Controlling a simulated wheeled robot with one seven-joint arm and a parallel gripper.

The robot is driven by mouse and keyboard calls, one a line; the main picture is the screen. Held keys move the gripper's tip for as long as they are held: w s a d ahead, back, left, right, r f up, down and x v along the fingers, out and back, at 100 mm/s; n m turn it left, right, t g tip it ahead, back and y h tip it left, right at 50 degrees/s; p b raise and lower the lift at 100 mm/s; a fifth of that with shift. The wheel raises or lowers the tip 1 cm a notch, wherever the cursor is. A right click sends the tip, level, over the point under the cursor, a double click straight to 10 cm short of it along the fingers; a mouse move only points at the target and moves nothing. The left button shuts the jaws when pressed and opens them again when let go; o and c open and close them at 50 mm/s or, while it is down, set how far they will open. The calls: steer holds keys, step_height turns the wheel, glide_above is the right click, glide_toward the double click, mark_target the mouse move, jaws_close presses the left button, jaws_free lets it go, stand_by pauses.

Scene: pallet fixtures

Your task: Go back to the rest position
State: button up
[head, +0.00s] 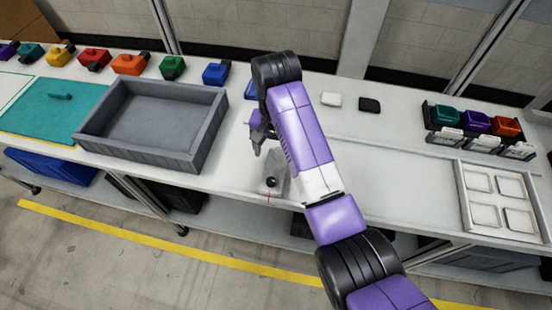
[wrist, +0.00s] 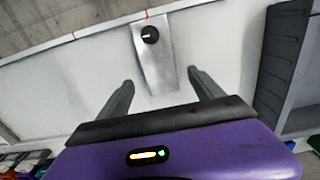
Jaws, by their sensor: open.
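My gripper (head: 257,140) hangs over the white bench (head: 390,165), near its front edge, with my purple and black arm reaching to it from the lower right. In the wrist view my gripper (wrist: 158,85) has its two fingers apart with nothing between them. Beyond the fingertips is a metal plate with a black knob (wrist: 150,35). The same knob (head: 271,182) shows in the head view just below the gripper, close to the bench edge. The fingers are apart from the knob. The arm hides part of the bench behind it.
A grey open tray (head: 190,155), empty, stands left of the gripper, with a teal mat (head: 50,108) beyond it. Several coloured blocks line the back left. A white tray with square pockets (head: 485,223) and a black rack (head: 429,118) with coloured bins are at right.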

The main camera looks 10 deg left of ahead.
steer(key=shift+r, duration=0.75)
steer(key=w+a+r+n+t+y, duration=0.2)
steer(key=w+a+r+t+y, duration=0.25)
steer(key=w, duration=0.45)
steer(key=s+d+f+t, duration=0.1)
steer(key=d+t, duration=0.1)
steer(key=s+d+t+y, duration=0.1)
steer(key=s+d+t, duration=0.1)
steer(key=d+t, duration=0.1)
steer(key=s+d+f+t, duration=0.1)
steer(key=s+d+t, duration=0.1)
steer(key=t, duration=0.1)
steer(key=shift+d+f+n, duration=0.25)
steer(key=shift+f+n, duration=0.05)
steer(key=shift+f, duration=0.05)
steer(key=s+d+r+h, duration=0.1)
steer(key=s+d, duration=0.7)
steer(key=s, duration=0.6)
steer(key=s+d+r+m+t+h+b, duration=0.1)
steer(key=s+d+h, duration=0.1)
steer(key=s+d, duration=0.6)
steer(key=s+d+r+m+t+h, duration=0.1)
steer(key=s+d, duration=0.7)
steer(key=s, duration=1.2)
steer(key=shift+d+r+h, duration=0.3)
steer(key=shift+r+h, duration=0.15)
steer(key=shift+h, duration=0.3)
